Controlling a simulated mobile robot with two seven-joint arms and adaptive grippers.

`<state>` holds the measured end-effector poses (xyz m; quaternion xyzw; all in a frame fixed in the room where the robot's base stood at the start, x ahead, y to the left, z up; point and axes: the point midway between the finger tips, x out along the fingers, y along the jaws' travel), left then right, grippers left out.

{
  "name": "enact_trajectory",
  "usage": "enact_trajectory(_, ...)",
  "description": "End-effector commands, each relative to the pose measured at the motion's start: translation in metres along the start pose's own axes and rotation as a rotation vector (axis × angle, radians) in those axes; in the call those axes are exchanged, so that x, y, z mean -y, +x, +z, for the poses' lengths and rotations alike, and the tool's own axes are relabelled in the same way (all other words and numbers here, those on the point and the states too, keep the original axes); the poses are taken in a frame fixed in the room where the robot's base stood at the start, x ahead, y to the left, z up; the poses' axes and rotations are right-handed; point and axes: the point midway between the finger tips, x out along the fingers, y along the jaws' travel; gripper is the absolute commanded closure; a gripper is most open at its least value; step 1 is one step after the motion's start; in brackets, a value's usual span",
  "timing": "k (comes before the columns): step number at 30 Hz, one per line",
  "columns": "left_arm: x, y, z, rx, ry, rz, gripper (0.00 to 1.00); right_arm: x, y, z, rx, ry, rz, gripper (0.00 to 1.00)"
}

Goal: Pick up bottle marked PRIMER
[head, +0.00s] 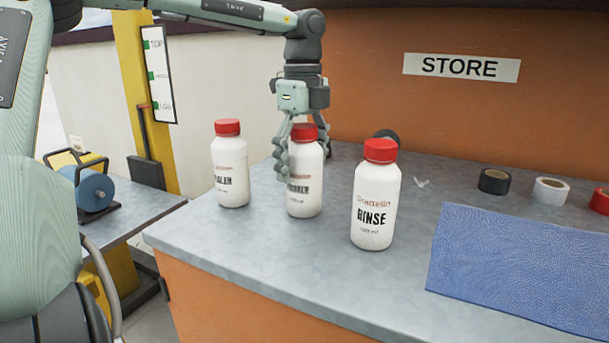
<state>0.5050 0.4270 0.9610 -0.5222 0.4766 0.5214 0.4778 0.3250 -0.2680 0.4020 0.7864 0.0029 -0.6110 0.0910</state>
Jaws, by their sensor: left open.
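Three white bottles with red caps stand upright on the grey counter (270,275). The middle bottle (307,178) has a partly covered label whose visible letters fit PRIMER. My left gripper (301,152) points down at this bottle, open. One finger is along the bottle's left side and covers part of it; the other is mostly hidden behind its upper right. I cannot tell whether the fingers touch it. The right bottle (375,200) reads RINSE. The left bottle (230,170) has a label turned partly away, ending in LER. My right gripper is not in view.
A blue mat (515,265) lies at the front right. A black tape roll (493,181), a white roll (549,191) and a red roll (600,201) stand behind it. A dark round object (386,136) is partly hidden behind the RINSE bottle. An orange wall (365,60) bounds the back.

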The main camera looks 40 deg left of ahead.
Motion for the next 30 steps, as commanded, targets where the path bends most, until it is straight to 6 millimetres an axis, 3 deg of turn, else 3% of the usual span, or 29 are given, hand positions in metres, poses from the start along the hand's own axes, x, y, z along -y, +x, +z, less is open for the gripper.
enact_trajectory(3,-0.0003,0.0119,0.0004,-0.001,0.000,0.000,0.18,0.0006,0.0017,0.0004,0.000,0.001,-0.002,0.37)
enact_trajectory(9,0.0001,0.0126,0.0005,0.000,-0.001,-0.002,0.18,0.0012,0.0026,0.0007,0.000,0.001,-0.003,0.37)
enact_trajectory(22,0.0000,0.0122,0.0005,0.000,-0.001,-0.001,0.71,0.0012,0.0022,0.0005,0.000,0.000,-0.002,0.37)
enact_trajectory(30,0.0003,0.0090,0.0006,0.001,-0.001,-0.002,0.72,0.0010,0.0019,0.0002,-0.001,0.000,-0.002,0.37)
